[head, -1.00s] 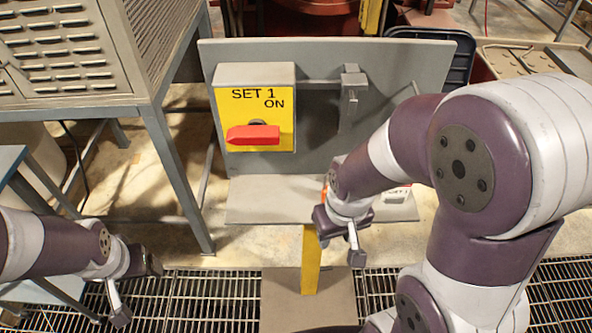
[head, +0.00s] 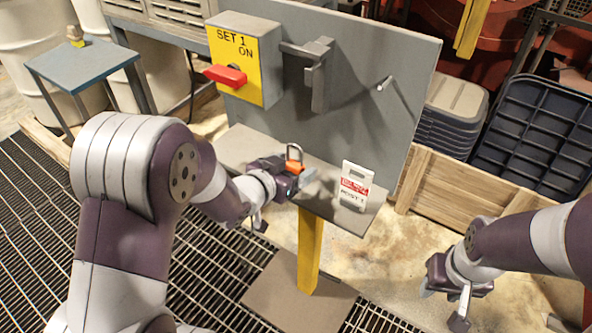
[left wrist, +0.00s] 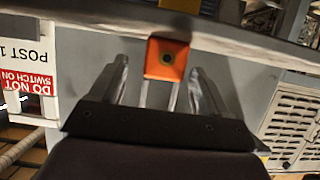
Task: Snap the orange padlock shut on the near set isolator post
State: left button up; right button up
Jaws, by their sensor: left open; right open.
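The orange padlock (head: 295,167) sits on the grey shelf, its grey shackle standing up. In the left wrist view the padlock (left wrist: 166,60) shows between my open fingers, its shackle toward the palm. I cannot tell whether the shackle is latched. My left gripper (head: 300,180) is open at the padlock, low over the shelf's front edge. The yellow SET 1 isolator (head: 232,50) has a red handle (head: 225,76), with ON printed above. A grey bracket with a hanging bar (head: 316,78) is beside it. My right gripper (head: 428,288) is open and empty, right of the stand.
A white and red tag (head: 353,186) reading POST 1 stands on the shelf (head: 245,148), right of the padlock. A peg (head: 384,84) sticks out of the grey panel (head: 400,55). A yellow post (head: 310,248) supports the shelf. A wooden crate (head: 440,185) stands behind.

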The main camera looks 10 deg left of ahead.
aim_at(294, 165)
pick_arm(q)
jog(key=shift+w+f, duration=0.25)
jog(key=shift+w, duration=0.25)
jog(key=shift+w+f, duration=0.25)
jog(key=shift+w, duration=0.2)
jog(key=shift+s+d+r, duration=0.1)
jog(key=shift+d, duration=0.1)
jog(key=c, duration=1.1)
jog(key=shift+c, duration=0.2)
jog(key=r, duration=0.4)
jog(key=shift+s+a+r+p, duration=0.1)
jog(key=shift+s+r+p, duration=0.1)
jog(key=shift+r+p, duration=0.2)
jog(key=s+a+r+p, duration=0.1)
jog(key=s+r+p, duration=0.5)
jog(key=s, duration=0.5)
jog(key=shift+r, duration=0.15)
